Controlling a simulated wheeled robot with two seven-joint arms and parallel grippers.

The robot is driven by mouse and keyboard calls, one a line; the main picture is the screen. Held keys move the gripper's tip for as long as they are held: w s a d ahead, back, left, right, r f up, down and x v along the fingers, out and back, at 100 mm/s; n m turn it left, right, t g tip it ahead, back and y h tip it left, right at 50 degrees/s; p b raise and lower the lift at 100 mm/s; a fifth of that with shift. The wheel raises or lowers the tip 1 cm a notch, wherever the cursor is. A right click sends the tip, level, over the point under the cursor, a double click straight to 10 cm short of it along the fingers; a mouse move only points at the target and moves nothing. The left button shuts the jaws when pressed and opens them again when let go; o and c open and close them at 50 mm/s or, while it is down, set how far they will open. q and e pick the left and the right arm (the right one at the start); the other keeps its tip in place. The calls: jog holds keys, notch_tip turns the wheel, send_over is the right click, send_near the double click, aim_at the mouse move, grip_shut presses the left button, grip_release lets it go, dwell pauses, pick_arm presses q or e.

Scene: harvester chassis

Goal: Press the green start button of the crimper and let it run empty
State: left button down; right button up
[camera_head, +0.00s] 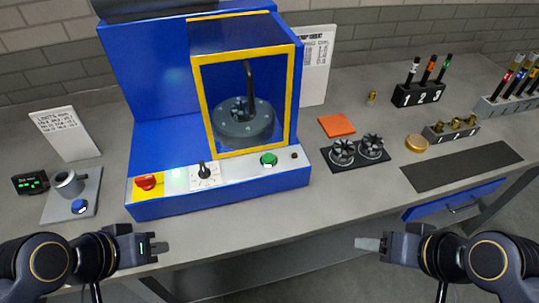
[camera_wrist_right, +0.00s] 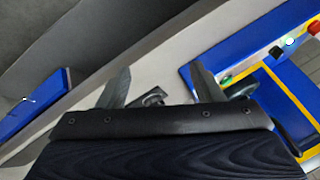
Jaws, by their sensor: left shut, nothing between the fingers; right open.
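The blue crimper (camera_head: 155,75) stands on the bench, with a yellow-framed window around a dark round die head (camera_head: 243,122). Its green start button (camera_head: 268,159) is on the sloped front panel, right of the black selector knob (camera_head: 203,171) and the red button (camera_head: 146,182). The green button also shows in the right wrist view (camera_wrist_right: 226,81). My left gripper (camera_head: 161,248) is shut and empty, in front of the bench below the red button. My right gripper (camera_head: 368,244) is open and empty, in front of the bench, right of and below the green button. Neither touches the crimper.
The bench strip before the crimper is clear.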

jog(key=shift+c, duration=0.3)
grip_shut()
dwell(1.5)
